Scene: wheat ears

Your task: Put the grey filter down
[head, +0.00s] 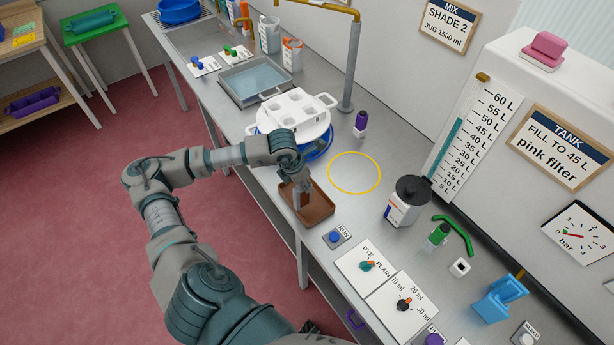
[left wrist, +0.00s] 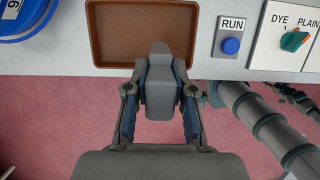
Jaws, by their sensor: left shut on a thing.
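My left gripper (head: 302,190) is over the brown tray (head: 321,212) near the front edge of the bench. In the left wrist view, a grey block-like thing (left wrist: 160,82), which I take to be the grey filter, sits between the two fingers of my left gripper (left wrist: 160,100). The gripper is shut on it. Its upper end overlaps the front edge of the brown tray (left wrist: 140,8) in that view. I cannot tell whether it touches the tray. In the head view the gripper mostly hides the filter. My right gripper is not in view.
A yellow ring (head: 354,191) marks clear bench right of the tray. A white multi-hole piece (head: 296,116) stands behind it on something blue. The RUN button (head: 336,238) and DYE/PLAIN panel (head: 367,266) are in front. A black-topped jug (head: 407,203) stands farther right.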

